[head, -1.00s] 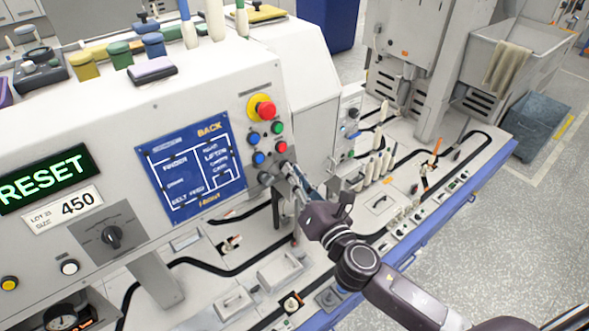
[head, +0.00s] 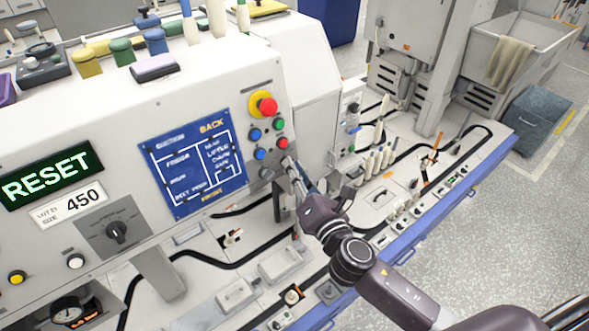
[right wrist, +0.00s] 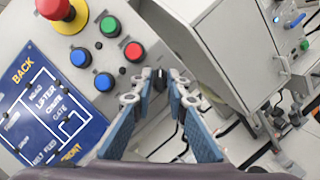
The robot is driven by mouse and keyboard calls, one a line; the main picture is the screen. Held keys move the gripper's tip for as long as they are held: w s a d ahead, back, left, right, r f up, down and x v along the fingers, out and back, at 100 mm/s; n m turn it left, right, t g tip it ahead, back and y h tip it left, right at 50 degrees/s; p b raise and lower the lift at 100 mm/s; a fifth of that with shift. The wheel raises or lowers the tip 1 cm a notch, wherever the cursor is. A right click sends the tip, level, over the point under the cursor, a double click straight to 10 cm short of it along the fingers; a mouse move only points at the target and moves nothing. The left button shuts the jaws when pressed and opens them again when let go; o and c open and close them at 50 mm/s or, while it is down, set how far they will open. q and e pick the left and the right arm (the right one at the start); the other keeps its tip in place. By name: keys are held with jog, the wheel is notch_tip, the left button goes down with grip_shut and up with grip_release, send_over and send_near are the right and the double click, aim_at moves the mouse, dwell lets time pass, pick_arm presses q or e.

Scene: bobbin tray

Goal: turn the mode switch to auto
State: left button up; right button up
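A small black knob (right wrist: 160,80) sits under the red push button on the grey panel. It appears between my right fingertips in the right wrist view, and I take it as the mode switch; no label on it can be read. My right gripper (head: 289,165) reaches the panel in the head view and covers that spot. In the right wrist view its blue-padded fingers (right wrist: 160,76) stand apart on either side of the knob, with a narrow gap showing. A larger black rotary knob (head: 116,232) sits on a grey plate at the left. My left gripper is not in view.
A red emergency button (head: 267,106), blue, green and red push buttons and another dark knob (head: 266,174) crowd the panel close by. A blue BACK diagram (head: 195,165) lies left of them. A grey cabinet (right wrist: 215,60) stands close to the right.

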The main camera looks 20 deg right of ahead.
jog(key=shift+o, duration=1.1)
jog(key=shift+s, duration=0.15)
jog(key=s+d, duration=0.1)
jog(key=s, duration=1)
jog(key=shift+s, duration=0.35)
jog(key=shift+d, duration=0.1)
